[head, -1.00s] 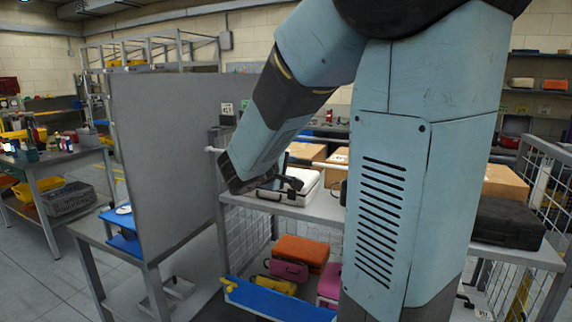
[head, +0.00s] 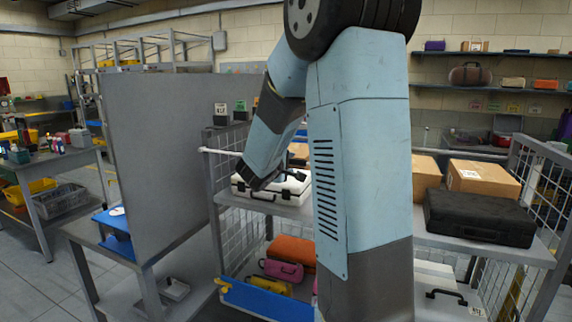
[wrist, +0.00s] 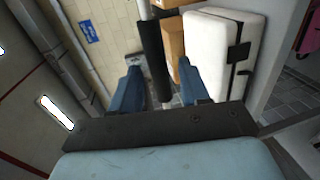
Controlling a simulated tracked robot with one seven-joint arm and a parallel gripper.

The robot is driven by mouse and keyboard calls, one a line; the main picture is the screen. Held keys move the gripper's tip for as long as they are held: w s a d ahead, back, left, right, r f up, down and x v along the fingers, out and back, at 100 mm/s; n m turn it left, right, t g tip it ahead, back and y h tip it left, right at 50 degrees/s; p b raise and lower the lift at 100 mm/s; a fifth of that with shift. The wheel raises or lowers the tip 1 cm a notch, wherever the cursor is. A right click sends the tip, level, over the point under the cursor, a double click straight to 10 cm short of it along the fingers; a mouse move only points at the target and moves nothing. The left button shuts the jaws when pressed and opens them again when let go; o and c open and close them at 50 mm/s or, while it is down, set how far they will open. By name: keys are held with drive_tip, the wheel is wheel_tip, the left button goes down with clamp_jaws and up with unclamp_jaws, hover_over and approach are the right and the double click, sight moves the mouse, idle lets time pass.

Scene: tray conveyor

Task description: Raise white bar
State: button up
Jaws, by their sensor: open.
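In the wrist view a bar with a white end (wrist: 145,9) and a black sleeve (wrist: 153,60) runs lengthwise in line with the gap between my fingers. I cannot tell whether it lies between them or beyond them. My gripper (wrist: 160,70) is open, its two blue fingers apart. In the head view my arm hides most of the gripper and the bar's right part.
A white case (head: 283,190) lies on the shelf under my gripper and shows at right in the wrist view (wrist: 222,45). A tall grey panel (head: 160,165) stands left. A black case (head: 480,216) and cardboard boxes (head: 483,178) sit right. A blue rail (head: 265,302) edges the lower shelf.

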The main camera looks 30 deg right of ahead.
drive_tip(key=shift+x, duration=1.4)
clamp_jaws()
drive_tip(key=shift+f, duration=0.1)
